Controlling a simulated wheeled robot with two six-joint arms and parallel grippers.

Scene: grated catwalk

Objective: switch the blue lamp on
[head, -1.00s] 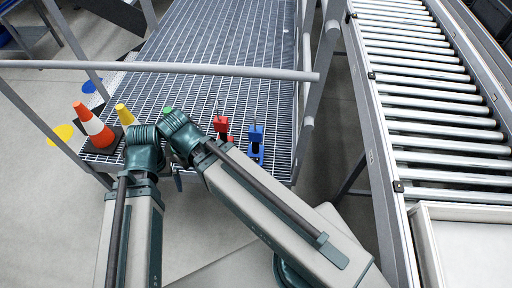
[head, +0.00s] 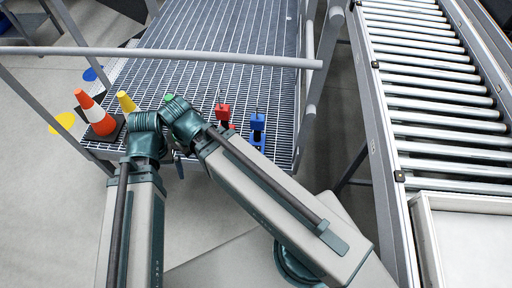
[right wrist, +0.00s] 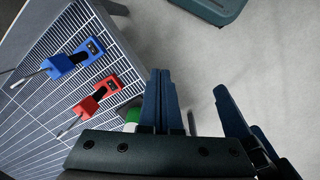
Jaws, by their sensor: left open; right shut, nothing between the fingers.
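The blue lamp (head: 257,122) is a small blue block with a thin rod, on a blue base with a black panel. It stands near the grating's front edge, right of a similar red lamp (head: 222,112); no glow shows on it. In the right wrist view, the blue lamp (right wrist: 62,65) is at upper left, beyond the red lamp (right wrist: 90,104). My right gripper (right wrist: 165,75) is shut and empty, apart from both lamps. My left gripper (head: 179,165) shows only in part below the arm joints in the head view; its open fingers (right wrist: 238,112) appear beside the right gripper.
A green piece (head: 168,97) is partly hidden behind my arm. An orange-white cone (head: 97,114) and a yellow cone (head: 126,102) stand at left. A grey rail (head: 230,59) crosses above the grating. A roller conveyor (head: 430,105) runs along the right.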

